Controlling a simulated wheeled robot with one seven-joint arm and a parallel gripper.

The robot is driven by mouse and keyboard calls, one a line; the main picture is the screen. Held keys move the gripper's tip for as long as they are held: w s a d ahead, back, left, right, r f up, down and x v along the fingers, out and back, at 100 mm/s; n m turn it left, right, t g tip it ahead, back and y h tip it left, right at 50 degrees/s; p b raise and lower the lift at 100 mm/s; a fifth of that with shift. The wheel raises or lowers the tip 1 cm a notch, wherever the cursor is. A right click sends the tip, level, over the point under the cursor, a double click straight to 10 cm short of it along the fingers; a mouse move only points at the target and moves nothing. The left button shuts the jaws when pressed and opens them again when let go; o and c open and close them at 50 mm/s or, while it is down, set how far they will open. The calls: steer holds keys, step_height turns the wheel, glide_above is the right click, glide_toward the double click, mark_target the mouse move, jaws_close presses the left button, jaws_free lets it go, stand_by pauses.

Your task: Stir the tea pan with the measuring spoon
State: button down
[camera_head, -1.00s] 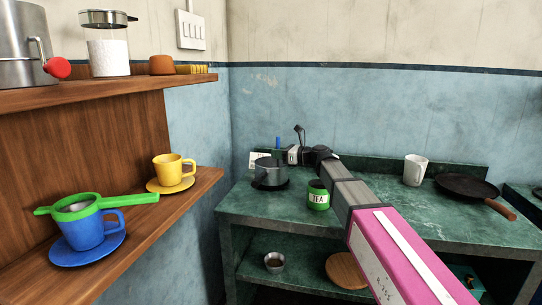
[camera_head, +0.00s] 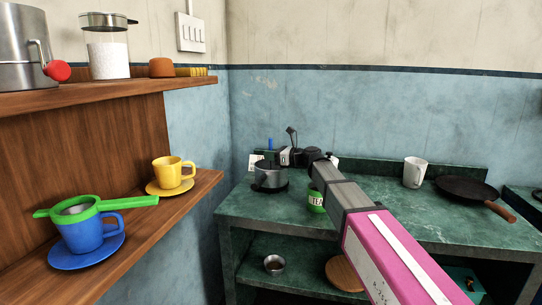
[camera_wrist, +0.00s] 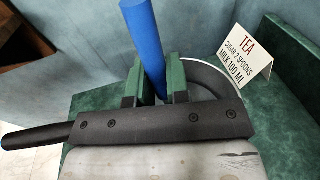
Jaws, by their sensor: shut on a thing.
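The tea pan (camera_head: 269,177) is a grey metal pot at the back left of the green counter. In the wrist view its rim (camera_wrist: 222,78) and black handle (camera_wrist: 35,136) show behind and beside my gripper (camera_wrist: 152,86). My gripper is shut on a blue rod, which looks like the handle of the measuring spoon (camera_wrist: 143,35), and the rod stands nearly upright. In the head view my gripper (camera_head: 272,154) is just above the pan, with the blue handle (camera_head: 270,143) sticking up. The spoon's bowl is hidden, so its depth in the pan cannot be told.
A recipe card (camera_wrist: 262,50) stands behind the pan. A green tea tin (camera_head: 316,198) is partly covered by my arm. A white mug (camera_head: 415,172) and a frying pan (camera_head: 466,188) are farther right. A wooden shelf (camera_head: 190,205) with cups is at the left.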

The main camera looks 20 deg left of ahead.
mark_target(270, 139)
steer(key=shift+r, duration=3.95)
steer(key=shift+s, duration=0.15)
steer(key=shift+s+d+f+n+y, duration=0.15)
steer(key=shift+s+f+n+y, duration=0.05)
steer(key=shift+s+n, duration=0.35)
steer(key=shift+s+d+f+n+y, duration=0.15)
steer(key=shift+s+n+y, duration=0.05)
steer(key=shift+s+n, duration=0.35)
steer(key=shift+s+d+f+n+g+y, duration=0.2)
steer(key=shift+s+f+n+y, duration=0.2)
steer(key=shift+s+f+n, duration=0.85)
steer(key=shift+s+d+f+n+g+y, duration=0.35)
steer(key=shift+s+n, duration=0.5)
steer(key=shift+n, duration=1.1)
steer(key=shift+s+d+f+n+g+y, duration=0.1)
steer(key=shift+s+f+n+y, duration=0.4)
steer(key=shift+s+n, duration=0.85)
steer(key=shift+w+a+r+m+t+h, duration=0.25)
steer(key=shift+w+r+m+h, duration=0.45)
steer(key=shift+w+m, duration=1.05)
steer(key=shift+w+a+r+m+t+h, duration=0.2)
steer(key=shift+w+a+r+m+h, duration=0.2)
steer(key=shift+w+r+m, duration=0.9)
steer(key=shift+w+a+r+m+t+h, duration=0.2)
steer(key=shift+w+a+r+m+h, duration=0.25)
steer(key=shift+w+m, duration=1.7)
